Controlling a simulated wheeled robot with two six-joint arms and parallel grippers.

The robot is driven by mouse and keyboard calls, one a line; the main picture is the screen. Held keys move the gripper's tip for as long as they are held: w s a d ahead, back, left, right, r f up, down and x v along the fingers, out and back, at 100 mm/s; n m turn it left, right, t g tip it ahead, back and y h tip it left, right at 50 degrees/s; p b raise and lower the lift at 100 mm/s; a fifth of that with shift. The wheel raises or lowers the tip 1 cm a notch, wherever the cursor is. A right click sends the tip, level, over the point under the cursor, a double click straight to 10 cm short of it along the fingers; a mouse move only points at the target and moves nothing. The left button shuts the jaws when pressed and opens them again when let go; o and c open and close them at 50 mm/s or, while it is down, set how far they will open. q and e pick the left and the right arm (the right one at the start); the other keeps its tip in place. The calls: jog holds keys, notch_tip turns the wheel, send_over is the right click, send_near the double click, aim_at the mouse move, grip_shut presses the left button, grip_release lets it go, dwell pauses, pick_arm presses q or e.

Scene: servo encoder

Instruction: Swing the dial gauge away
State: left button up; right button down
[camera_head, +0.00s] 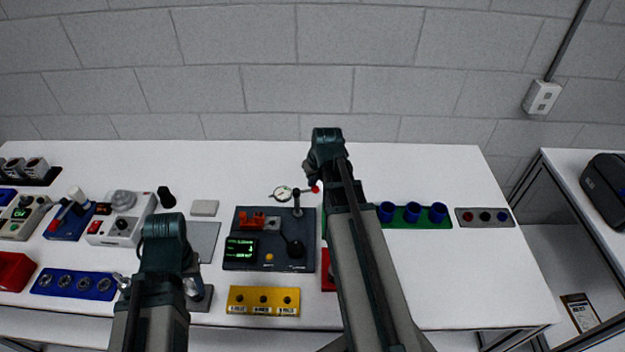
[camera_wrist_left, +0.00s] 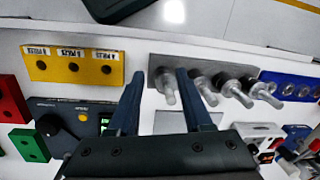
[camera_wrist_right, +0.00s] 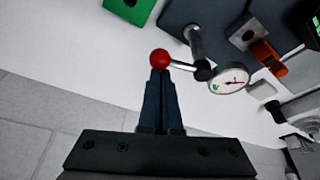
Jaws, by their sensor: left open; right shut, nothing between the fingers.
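The dial gauge (camera_head: 283,193) has a round white face and sits on an arm from a post on the dark fixture box (camera_head: 240,220). A red ball knob (camera_head: 315,189) ends a rod on the other side of the post. In the right wrist view the gauge (camera_wrist_right: 229,80) faces the camera, and the red ball (camera_wrist_right: 160,58) is right at the tips of my right gripper (camera_wrist_right: 160,72). That gripper is shut and empty; I cannot tell whether it touches the ball. My left gripper (camera_wrist_left: 158,73) is open over a grey plate (camera_wrist_left: 200,62) with several metal pins.
A yellow block with holes (camera_head: 263,301) lies in front of the fixture box. A green rack with blue cups (camera_head: 413,222) and a grey block with buttons (camera_head: 484,217) are to the right. A blue block (camera_head: 75,285) is at left. The table behind the gauge is clear.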

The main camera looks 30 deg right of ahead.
jog(key=shift+s+m, duration=0.15)
jog(key=shift+m, duration=0.15)
jog(key=s+m, duration=0.1)
jog(key=m, duration=0.1)
jog(key=m+h, duration=0.1)
jog(key=shift+s+a+m, duration=0.35)
jog(key=shift+m, duration=0.05)
jog(key=shift+s+a, duration=0.15)
jog(key=shift+s, duration=0.2)
jog(key=shift+s+a, duration=0.2)
jog(key=shift+w, duration=0.15)
notch_tip(320, 180, up, 10)
jog(key=p, duration=1)
send_over(314, 191)
jog(key=shift+s+a+r, duration=0.1)
jog(key=shift+s+a, duration=0.05)
jog(key=shift+s, duration=0.2)
